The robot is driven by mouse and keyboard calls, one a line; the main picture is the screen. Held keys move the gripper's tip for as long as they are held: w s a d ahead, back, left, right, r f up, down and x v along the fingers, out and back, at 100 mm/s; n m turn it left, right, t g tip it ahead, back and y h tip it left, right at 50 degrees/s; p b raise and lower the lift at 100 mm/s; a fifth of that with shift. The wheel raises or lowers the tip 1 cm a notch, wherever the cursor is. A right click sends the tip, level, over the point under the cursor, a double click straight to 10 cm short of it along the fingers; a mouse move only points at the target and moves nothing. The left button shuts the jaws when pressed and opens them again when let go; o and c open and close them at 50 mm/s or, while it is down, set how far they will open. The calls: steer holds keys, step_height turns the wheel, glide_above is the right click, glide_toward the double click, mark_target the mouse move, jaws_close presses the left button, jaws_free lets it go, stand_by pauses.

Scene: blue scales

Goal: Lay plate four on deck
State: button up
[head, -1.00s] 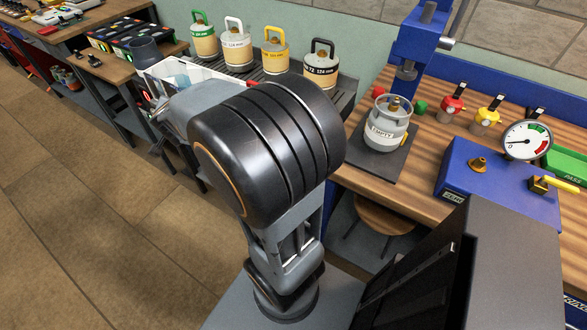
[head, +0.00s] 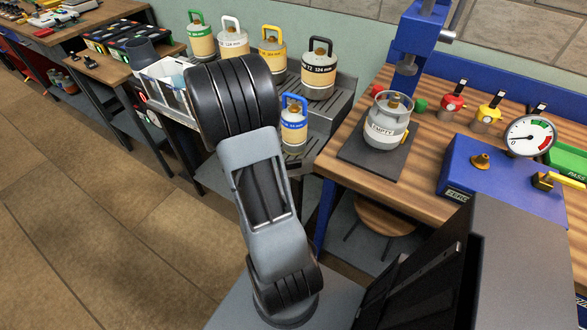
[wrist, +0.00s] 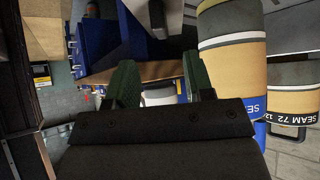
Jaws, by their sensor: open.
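I cannot make out a plate marked four in either view. A dark flat slab (head: 350,158) lies on the wooden bench, with a grey cylinder (head: 385,133) labelled EMPTY standing on it; I cannot tell whether this slab is the deck. My gripper (wrist: 160,80) shows in the wrist view with its two green-faced fingers apart. A pale shape (wrist: 158,96) shows between the fingers, and I cannot tell what it is or how far off. In the head view my own arm hides the gripper.
Cylinders with green (head: 201,42), white (head: 232,45), yellow (head: 273,50) and black (head: 318,75) handles stand on a stepped rack, with a small blue one (head: 293,128) lower. A blue gauge box (head: 500,180) sits on the bench (head: 435,150). Open floor (head: 80,220) lies left.

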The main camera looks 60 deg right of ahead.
mark_target(293, 161)
steer(key=shift+b+x, duration=0.8)
steer(key=shift+x, duration=2.9)
jaws_close()
steer(key=shift+r, duration=0.1)
